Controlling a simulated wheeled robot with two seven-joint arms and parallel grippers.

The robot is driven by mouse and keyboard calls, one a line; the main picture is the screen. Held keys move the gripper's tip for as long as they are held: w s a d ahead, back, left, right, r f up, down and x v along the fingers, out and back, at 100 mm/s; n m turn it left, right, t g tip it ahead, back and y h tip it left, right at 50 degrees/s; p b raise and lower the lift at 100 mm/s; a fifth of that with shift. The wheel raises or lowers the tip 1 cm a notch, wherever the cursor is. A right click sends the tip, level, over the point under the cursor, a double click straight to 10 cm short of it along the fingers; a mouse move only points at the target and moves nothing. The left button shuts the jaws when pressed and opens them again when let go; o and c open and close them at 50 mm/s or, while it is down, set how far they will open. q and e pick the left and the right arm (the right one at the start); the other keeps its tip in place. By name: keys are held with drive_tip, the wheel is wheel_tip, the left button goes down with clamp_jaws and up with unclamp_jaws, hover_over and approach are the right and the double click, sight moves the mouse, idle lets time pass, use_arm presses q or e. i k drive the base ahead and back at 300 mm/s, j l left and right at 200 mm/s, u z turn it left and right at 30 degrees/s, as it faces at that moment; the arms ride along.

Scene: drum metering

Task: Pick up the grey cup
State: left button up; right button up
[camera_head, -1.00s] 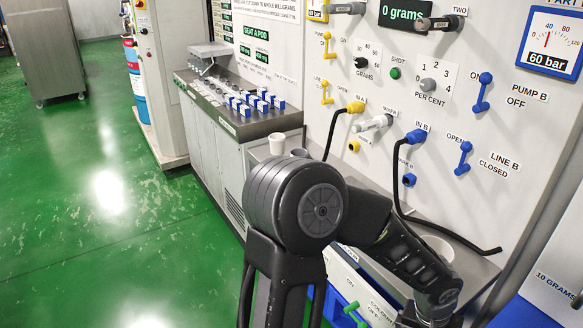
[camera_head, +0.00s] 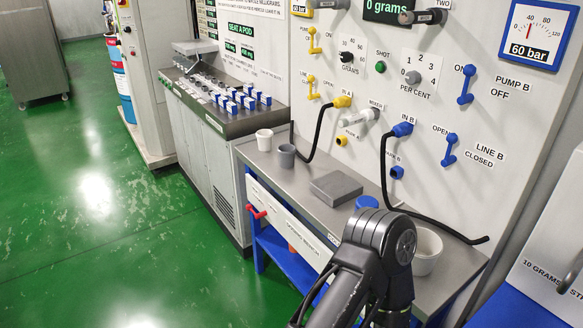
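The grey cup (camera_head: 286,155) stands upright on the metal bench under the panel, just right of and nearer than a white cup (camera_head: 264,138). It is in full view and nothing touches it. A black arm of mine rises from the bottom, right of the middle, over the front of the bench. Its rounded joint hides part of the bench. Neither gripper can be made out in the head view.
A flat grey block (camera_head: 336,188) lies mid-bench. A blue object (camera_head: 367,202) and a white tub (camera_head: 427,250) are partly behind my arm. A black hose (camera_head: 305,160) hangs near the cups. A red handle (camera_head: 257,213) sticks out below the bench edge.

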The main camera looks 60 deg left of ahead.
sight(287, 156)
drive_tip(key=u, duration=2.2)
drive_tip(key=i+l, duration=0.1)
drive_tip(key=l, duration=0.25)
drive_tip(key=i+l, duration=0.1)
drive_tip(key=l, duration=0.25)
